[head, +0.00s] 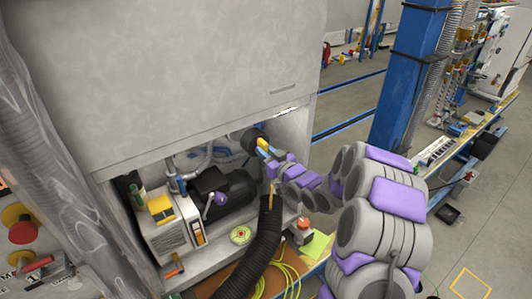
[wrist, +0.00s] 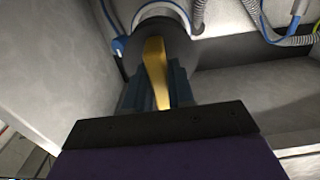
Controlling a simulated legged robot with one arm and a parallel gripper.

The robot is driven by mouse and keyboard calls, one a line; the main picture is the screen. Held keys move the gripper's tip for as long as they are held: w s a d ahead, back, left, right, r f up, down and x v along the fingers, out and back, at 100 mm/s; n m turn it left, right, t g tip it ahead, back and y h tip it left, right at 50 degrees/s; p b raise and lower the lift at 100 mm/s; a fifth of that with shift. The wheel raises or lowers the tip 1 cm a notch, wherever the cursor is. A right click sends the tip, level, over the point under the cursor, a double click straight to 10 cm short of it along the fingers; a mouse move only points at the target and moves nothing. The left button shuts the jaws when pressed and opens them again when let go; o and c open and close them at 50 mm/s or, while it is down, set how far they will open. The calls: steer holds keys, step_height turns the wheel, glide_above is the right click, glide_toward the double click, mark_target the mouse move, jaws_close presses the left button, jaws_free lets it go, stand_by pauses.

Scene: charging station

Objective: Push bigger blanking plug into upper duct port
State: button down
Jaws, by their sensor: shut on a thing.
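My gripper (wrist: 158,76) is shut on the yellow grip of the blanking plug (wrist: 184,42). The plug has a wide dark round body. In the wrist view it lies straight ahead, in front of a pale round rim (wrist: 162,6) that looks like the upper duct port. The plug covers the port's opening, so I cannot tell how far in it sits. In the head view the plug (head: 251,139) shows as a dark cylinder at the upper right inside the cabinet, under its top edge. My gripper (head: 266,149) reaches it from the lower right.
The grey cabinet's front panel (head: 170,70) hangs just above my gripper, and its side wall (wrist: 50,50) is close on the left in the wrist view. A black corrugated hose (head: 258,245) rises below my arm. A yellow-topped box (head: 170,235) and a dark motor (head: 225,185) stand left.

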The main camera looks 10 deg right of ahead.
mark_target(255, 143)
steer(key=shift+a, duration=0.4)
steer(key=shift+d, duration=0.3)
steer(key=shift+w+p, duration=0.4)
steer(key=shift+w, duration=0.25)
steer(key=x, duration=0.2)
steer(key=p+x, duration=0.1)
steer(key=x, duration=0.1)
steer(key=shift+s+a, duration=0.2)
steer(key=shift+a, duration=0.2)
steer(key=shift+w, duration=0.3)
steer(key=shift+d, duration=0.15)
steer(key=shift+r+p, duration=0.1)
steer(key=shift+p, duration=0.6)
